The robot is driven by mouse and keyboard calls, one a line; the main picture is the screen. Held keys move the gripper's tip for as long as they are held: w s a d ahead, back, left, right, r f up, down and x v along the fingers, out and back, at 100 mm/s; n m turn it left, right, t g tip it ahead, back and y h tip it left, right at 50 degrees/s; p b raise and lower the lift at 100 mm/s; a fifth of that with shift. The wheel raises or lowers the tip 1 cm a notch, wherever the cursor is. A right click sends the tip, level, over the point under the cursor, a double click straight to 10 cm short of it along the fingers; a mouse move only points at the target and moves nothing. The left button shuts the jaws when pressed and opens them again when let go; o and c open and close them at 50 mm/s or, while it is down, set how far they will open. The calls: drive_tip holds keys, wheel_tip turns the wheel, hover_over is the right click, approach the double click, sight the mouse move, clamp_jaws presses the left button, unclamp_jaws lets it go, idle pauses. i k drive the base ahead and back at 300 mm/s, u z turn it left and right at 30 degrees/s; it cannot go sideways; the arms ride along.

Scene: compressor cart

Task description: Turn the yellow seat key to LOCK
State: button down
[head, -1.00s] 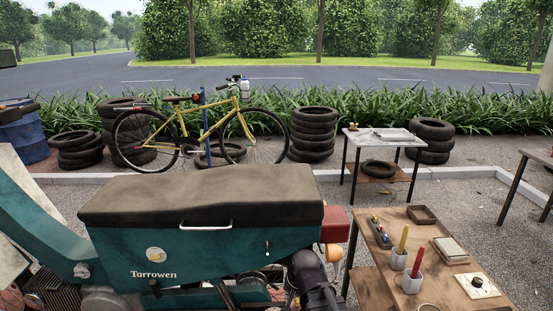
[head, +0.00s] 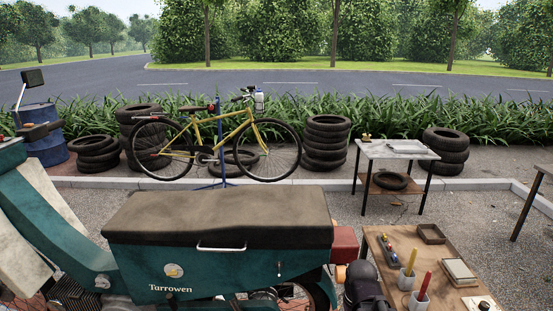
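The scooter's dark seat (head: 220,216) sits closed on the teal side panel (head: 215,264) marked Tarrowen. A small slim fitting (head: 279,268) is on the panel below the seat's right part. It is where a seat lock could be, but it is too small to tell if it is the yellow key or which way it points. No clear yellow key shows.
A wooden table (head: 420,262) at the lower right holds cups with a yellow and a red stick, a tray and a box. A yellow bicycle (head: 217,138), tyre stacks (head: 325,140) and a grey table (head: 397,149) stand behind. Gravel is open between.

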sight(174, 272)
drive_tip(key=u, duration=1.1)
drive_tip(key=k, duration=0.5)
drive_tip(key=u, duration=1)
drive_tip(key=i, duration=0.45)
drive_tip(key=z, duration=0.15)
